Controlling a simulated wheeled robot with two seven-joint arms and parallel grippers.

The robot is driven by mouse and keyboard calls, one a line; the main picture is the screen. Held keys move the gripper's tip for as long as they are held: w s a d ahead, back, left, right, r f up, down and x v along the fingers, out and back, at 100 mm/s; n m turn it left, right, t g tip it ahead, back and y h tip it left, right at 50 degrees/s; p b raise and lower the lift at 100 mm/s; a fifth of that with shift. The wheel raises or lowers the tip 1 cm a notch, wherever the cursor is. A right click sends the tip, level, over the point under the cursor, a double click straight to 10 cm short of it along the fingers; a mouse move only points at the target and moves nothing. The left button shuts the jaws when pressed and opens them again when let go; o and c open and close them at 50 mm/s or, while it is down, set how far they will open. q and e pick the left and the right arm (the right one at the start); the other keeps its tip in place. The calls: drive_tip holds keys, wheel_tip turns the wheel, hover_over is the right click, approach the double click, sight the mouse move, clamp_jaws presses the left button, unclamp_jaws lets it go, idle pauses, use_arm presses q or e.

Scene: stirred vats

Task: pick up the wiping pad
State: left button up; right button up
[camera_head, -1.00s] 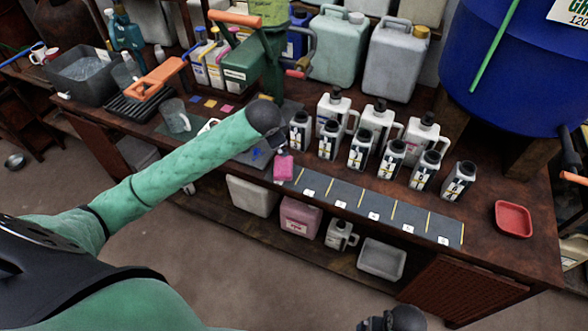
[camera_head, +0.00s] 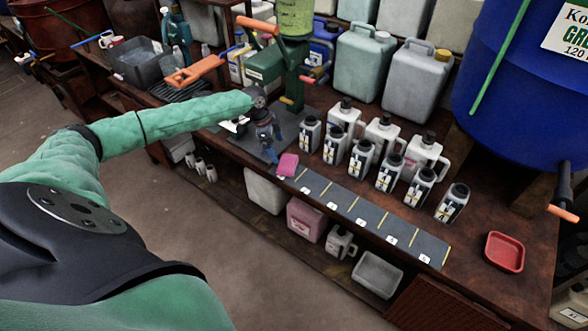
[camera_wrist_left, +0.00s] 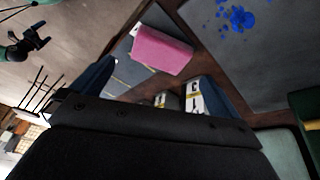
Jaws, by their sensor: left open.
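The wiping pad is a small pink block (camera_head: 287,165) lying at the left end of the grey numbered strip (camera_head: 352,207) near the bench's front edge. It also shows in the left wrist view (camera_wrist_left: 161,50), above and between the blue fingers. My left gripper (camera_head: 272,153) points down over the bench, just left of the pad and apart from it. Its blue fingers are open and empty; they also show in the wrist view (camera_wrist_left: 158,88). The right gripper is out of view.
Several white-and-black bottles (camera_head: 361,159) stand behind the strip, right of the pad. A green press (camera_head: 290,70) stands behind the gripper. A grey mat (camera_head: 245,143) lies left of the pad. A red tray (camera_head: 505,251) sits at the right end.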

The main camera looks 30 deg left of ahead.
sight(287, 162)
use_arm(q)
drive_tip(key=shift+w+d+f+m+h+p, duration=0.35)
drive_tip(key=shift+d+f+m, duration=0.25)
drive_tip(key=shift+m, duration=0.4)
drive_tip(key=shift+f, duration=0.6)
drive_tip(key=p+x, duration=0.3)
drive_tip(key=x, duration=0.1)
drive_tip(key=shift+w+d+f, duration=0.1)
drive_tip(key=shift+d+f, duration=0.1)
drive_tip(key=shift+f, duration=0.3)
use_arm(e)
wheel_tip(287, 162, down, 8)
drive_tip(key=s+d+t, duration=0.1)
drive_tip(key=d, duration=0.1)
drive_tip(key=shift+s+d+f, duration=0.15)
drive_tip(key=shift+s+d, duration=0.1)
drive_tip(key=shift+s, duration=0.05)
use_arm(q)
drive_tip(key=c, duration=0.8)
drive_tip(key=shift+o, duration=0.2)
